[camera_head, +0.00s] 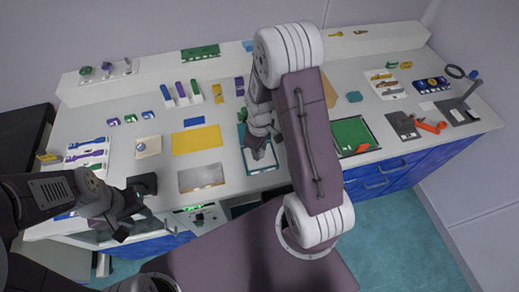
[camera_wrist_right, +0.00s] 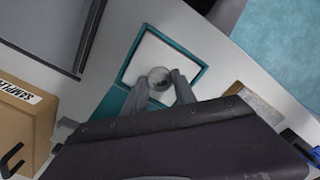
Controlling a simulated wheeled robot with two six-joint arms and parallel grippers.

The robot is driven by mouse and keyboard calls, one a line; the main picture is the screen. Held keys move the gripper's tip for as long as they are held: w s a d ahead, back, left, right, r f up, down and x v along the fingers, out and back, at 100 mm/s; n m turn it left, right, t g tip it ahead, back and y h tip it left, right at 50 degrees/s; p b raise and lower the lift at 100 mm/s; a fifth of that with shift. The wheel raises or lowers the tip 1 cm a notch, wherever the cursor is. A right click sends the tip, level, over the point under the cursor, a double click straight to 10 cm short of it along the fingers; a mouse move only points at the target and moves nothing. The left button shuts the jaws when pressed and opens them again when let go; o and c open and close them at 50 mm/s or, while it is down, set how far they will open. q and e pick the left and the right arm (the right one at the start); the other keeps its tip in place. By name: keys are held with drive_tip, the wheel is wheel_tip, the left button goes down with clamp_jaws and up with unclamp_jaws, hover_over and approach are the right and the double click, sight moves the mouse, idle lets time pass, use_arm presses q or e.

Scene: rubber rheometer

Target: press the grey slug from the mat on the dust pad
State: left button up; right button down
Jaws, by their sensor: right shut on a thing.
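My right gripper (camera_head: 258,150) points down over the white pad in a teal tray, which I take for the dust pad (camera_head: 262,164). In the right wrist view, the right gripper (camera_wrist_right: 162,88) is shut on a round grey slug (camera_wrist_right: 159,75). The slug is over the white pad (camera_wrist_right: 168,55); I cannot tell whether it touches the pad. In the head view the arm and gripper hide most of the tray. My left gripper (camera_head: 132,222) is low at the front left edge of the bench, away from the pad; its jaw opening is unclear.
A yellow mat (camera_head: 197,139) and a grey-brown plate (camera_head: 202,177) lie left of the tray. A green board (camera_head: 352,136) lies to its right. A cardboard box (camera_wrist_right: 22,122) is near the gripper.

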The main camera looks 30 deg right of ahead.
drive_tip(key=shift+f+b, duration=0.3)
drive_tip(key=shift+f, duration=0.15)
drive_tip(key=shift+f, duration=0.1)
idle(1.4)
wheel_tip(320, 180, up, 7)
drive_tip(key=p, duration=0.7)
idle(0.4)
